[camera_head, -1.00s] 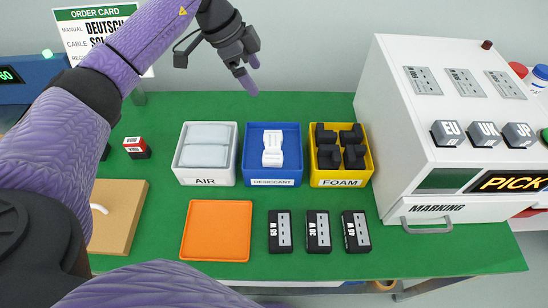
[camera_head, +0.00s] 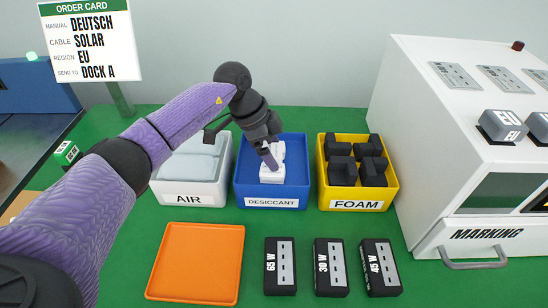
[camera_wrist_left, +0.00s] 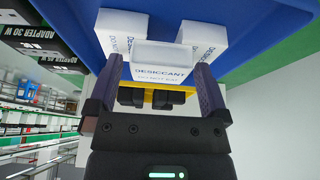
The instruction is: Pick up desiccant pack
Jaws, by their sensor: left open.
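White desiccant packs (camera_head: 272,172) lie in the blue bin (camera_head: 303,190) labelled DESICCANT. My left gripper (camera_head: 270,162) reaches down into this bin, over the packs. In the left wrist view the open fingers (camera_wrist_left: 156,90) stand on either side of a white pack printed DESICCANT (camera_wrist_left: 165,68). Whether the fingers touch the pack I cannot tell. Part of the packs is hidden behind the gripper in the head view. My right gripper is not in view.
A white AIR bin (camera_head: 190,199) stands left of the blue bin, a yellow FOAM bin (camera_head: 326,193) right. An orange tray (camera_head: 197,262) and several adapters (camera_head: 329,268) lie in front. The white marking machine (camera_head: 425,140) stands at right.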

